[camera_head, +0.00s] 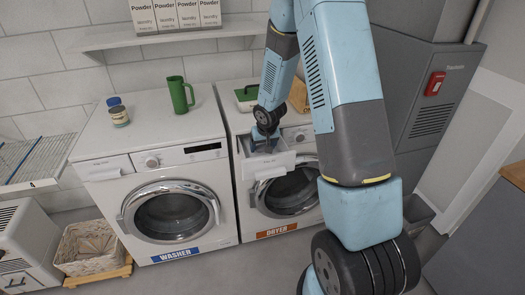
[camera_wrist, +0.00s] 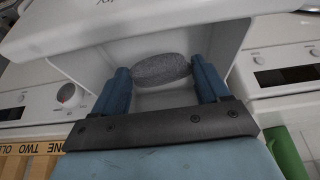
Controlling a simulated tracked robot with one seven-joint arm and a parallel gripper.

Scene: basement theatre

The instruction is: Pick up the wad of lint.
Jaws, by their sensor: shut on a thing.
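The wad of lint (camera_wrist: 160,67) is a grey, fuzzy oval lump inside the open white drawer (camera_wrist: 225,35) in the wrist view. My gripper (camera_wrist: 162,76) has a blue finger on each side of it and is shut on it, with the drawer walls close around the fingers. In the head view my gripper (camera_head: 265,145) points down into the pulled-out drawer (camera_head: 272,166) at the upper left of the dryer (camera_head: 307,151). The lint is hidden there. I cannot tell whether it touches the drawer floor.
The washer (camera_head: 150,165) stands left of the dryer, with a green mug (camera_head: 179,95) and a blue-lidded jar (camera_head: 119,116) on top. A green-edged tray (camera_head: 246,97) and a wooden object (camera_head: 298,96) are on the dryer. A shelf (camera_head: 160,38) holds powder boxes above. A wicker basket (camera_head: 88,262) stands at lower left.

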